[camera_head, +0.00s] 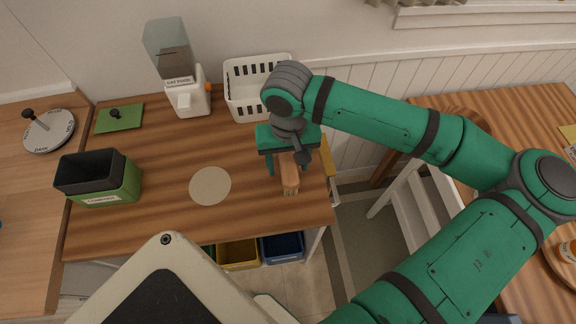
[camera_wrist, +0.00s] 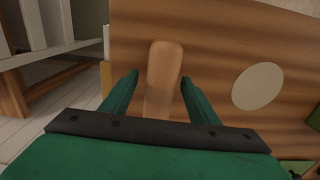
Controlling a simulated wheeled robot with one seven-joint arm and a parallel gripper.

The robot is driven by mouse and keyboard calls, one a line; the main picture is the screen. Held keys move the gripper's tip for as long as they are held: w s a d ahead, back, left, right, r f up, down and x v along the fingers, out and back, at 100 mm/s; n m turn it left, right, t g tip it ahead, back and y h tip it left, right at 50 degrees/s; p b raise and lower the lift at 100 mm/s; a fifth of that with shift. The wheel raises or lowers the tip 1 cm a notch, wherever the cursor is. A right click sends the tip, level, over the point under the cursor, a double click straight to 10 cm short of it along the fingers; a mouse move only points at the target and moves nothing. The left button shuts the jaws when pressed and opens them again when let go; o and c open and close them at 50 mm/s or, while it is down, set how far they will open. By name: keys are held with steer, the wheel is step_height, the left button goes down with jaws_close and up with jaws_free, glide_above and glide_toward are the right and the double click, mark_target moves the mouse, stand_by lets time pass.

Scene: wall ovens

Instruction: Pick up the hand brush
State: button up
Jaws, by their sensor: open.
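The hand brush (camera_head: 289,175) lies on the wooden table near its right edge, with its light wooden handle toward the front. My gripper (camera_head: 286,170) is above and around it, with the upper part of the brush hidden under the gripper body. In the wrist view, the brush handle (camera_wrist: 163,72) runs between the two green fingers of my gripper (camera_wrist: 160,85). The fingers are open, with a visible gap on each side of the handle. I cannot tell how far the fingertips are above the tabletop.
A white basket (camera_head: 246,108) and a cat food dispenser (camera_head: 187,100) stand at the back of the table (camera_head: 150,222). A green-and-black bin (camera_head: 98,180) is at left. A round beige disc (camera_head: 210,186) lies left of the brush. Blue and yellow bins (camera_head: 238,254) sit below the front edge.

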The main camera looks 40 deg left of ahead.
steer(key=shift+f, duration=0.2)
steer(key=c, duration=1.2)
steer(key=shift+r, duration=0.2)
